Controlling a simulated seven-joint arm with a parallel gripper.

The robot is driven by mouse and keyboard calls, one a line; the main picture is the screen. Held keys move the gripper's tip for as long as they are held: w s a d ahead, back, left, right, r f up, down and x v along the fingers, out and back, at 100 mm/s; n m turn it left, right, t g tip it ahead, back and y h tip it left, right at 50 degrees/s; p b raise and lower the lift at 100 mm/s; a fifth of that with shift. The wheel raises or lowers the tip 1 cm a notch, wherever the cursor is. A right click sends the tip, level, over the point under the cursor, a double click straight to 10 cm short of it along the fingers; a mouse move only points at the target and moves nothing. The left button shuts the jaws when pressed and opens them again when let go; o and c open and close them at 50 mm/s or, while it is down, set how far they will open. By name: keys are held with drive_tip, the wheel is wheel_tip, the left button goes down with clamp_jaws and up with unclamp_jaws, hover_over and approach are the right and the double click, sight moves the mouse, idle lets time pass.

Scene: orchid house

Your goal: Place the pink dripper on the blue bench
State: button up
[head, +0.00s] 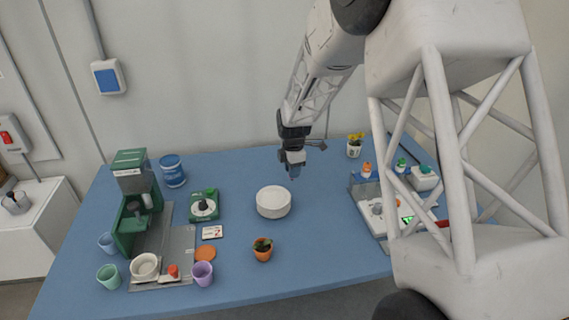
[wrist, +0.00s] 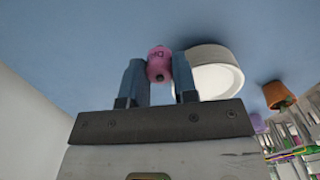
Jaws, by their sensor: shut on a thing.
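The pink dripper (wrist: 159,64) is between the two fingers of my gripper (wrist: 160,78) in the wrist view, and the fingers are shut on it. In the head view my gripper (head: 293,168) hangs over the blue bench (head: 330,225), behind the white round dish. The dripper cannot be made out in the head view. I cannot tell whether it touches the bench surface.
A white round dish (head: 273,202) stands close in front of my gripper. An orange plant pot (head: 263,252) is nearer the front. A green machine (head: 135,205) and cups are at the left. A device with small bottles (head: 375,205) is at the right. Bench behind the dish is clear.

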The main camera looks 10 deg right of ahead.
drive_tip(key=w, duration=0.8)
drive_tip(key=w+f, duration=0.1)
drive_tip(key=w, duration=0.4)
drive_tip(key=shift+d+f, duration=0.1)
drive_tip(key=shift+s, duration=0.1)
drive_tip(key=shift+f, duration=1.8)
drive_tip(key=shift+f, duration=0.1)
drive_tip(key=o, duration=0.9)
wheel_tip(320, 180, up, 12)
drive_tip(key=shift+r, duration=0.15)
